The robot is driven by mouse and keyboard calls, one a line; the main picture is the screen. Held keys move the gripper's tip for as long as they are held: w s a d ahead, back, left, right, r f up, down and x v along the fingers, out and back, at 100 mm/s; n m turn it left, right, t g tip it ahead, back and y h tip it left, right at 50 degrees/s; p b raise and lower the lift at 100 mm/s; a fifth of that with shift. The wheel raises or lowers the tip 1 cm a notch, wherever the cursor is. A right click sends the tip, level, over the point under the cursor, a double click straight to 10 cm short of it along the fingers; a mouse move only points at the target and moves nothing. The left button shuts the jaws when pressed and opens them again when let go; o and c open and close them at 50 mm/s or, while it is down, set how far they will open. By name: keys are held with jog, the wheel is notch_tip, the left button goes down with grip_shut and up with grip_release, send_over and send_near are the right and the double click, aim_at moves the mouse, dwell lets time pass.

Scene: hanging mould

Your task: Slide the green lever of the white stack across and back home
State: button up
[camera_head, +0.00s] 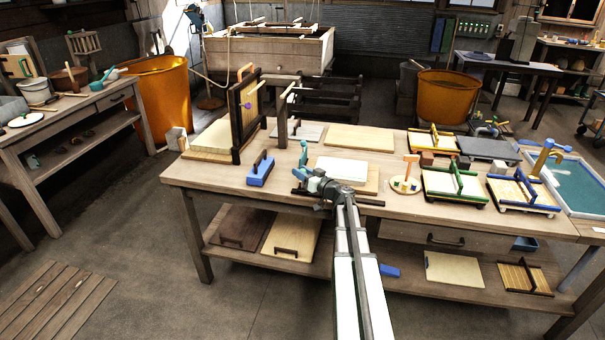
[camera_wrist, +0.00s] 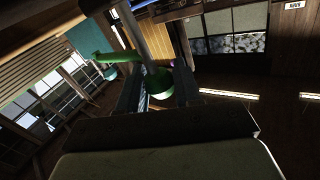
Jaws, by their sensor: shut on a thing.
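The white stack (camera_head: 343,167) lies flat on a wooden board (camera_head: 371,183) near the front of the table. My gripper (camera_head: 318,184) is at the table's front edge, just left of and in front of the stack. In the wrist view the green lever (camera_wrist: 117,56) has a bar reaching left and a round green end (camera_wrist: 158,92). The jaws of my gripper, also in the wrist view (camera_wrist: 156,93), are shut on this green end. In the head view my gripper and arm cover much of this spot, and the lever cannot be told apart clearly.
A dark bar (camera_head: 371,202) runs along the table's front edge behind my arm. A round stand with an orange post (camera_head: 407,184) and trays with handles (camera_head: 455,184) stand to the right.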

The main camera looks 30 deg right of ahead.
grip_shut()
jog(key=s+d, duration=2)
jog(key=shift+s+d, duration=0.1)
jog(key=o, duration=0.6)
grip_release()
jog(key=shift+s+d, duration=0.1)
jog(key=o, duration=0.3)
jog(key=s, duration=0.4)
jog(key=s+d, duration=0.1)
jog(key=s, duration=0.4)
jog(key=s+d, duration=0.1)
jog(key=s, duration=0.3)
jog(key=shift+s+d, duration=0.2)
jog(key=shift+d, duration=0.05)
